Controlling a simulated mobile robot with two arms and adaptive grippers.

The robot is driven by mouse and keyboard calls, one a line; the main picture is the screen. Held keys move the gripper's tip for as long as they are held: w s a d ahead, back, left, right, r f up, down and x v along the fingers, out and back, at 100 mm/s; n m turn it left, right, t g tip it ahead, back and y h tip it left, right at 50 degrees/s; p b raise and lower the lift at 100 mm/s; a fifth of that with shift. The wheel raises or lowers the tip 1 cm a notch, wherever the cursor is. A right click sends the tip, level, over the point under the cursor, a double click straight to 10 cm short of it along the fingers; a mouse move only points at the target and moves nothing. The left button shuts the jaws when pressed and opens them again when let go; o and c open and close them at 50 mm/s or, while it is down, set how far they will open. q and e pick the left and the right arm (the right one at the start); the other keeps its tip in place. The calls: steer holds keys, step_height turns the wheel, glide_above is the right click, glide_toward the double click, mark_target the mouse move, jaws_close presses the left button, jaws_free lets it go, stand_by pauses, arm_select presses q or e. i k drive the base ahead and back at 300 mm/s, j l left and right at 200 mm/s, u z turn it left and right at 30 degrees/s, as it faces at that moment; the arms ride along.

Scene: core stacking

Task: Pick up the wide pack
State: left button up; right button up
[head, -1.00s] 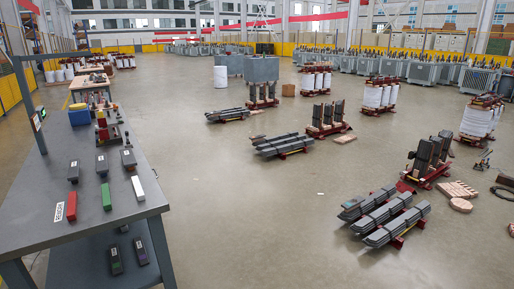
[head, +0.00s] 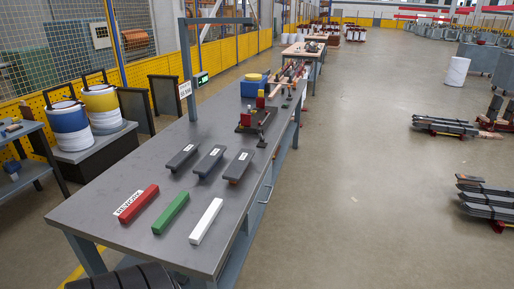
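Three dark grey packs with small white labels lie side by side on the grey workbench (head: 130,180): a left pack (head: 179,161), a middle pack (head: 206,164) and a right pack (head: 236,169). They look much alike in size, and the labels are too small to read, so I cannot tell which is the wide one. Neither of my grippers is in view.
In front of the packs lie a red bar (head: 139,205) with a white label, a green bar (head: 171,214) and a white bar (head: 206,222). Behind stand a red-and-black fixture (head: 256,118) and a blue box (head: 254,88). Open floor (head: 360,160) lies right.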

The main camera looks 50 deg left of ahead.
mark_target(237, 168)
steer(key=i+u, duration=0.5)
steer(key=i+l+u, duration=0.1)
steer(key=i+u, duration=0.2)
steer(key=u, duration=0.2)
steer(key=i+l+u, duration=0.3)
steer(key=u, duration=0.2)
steer(key=i, duration=0.1)
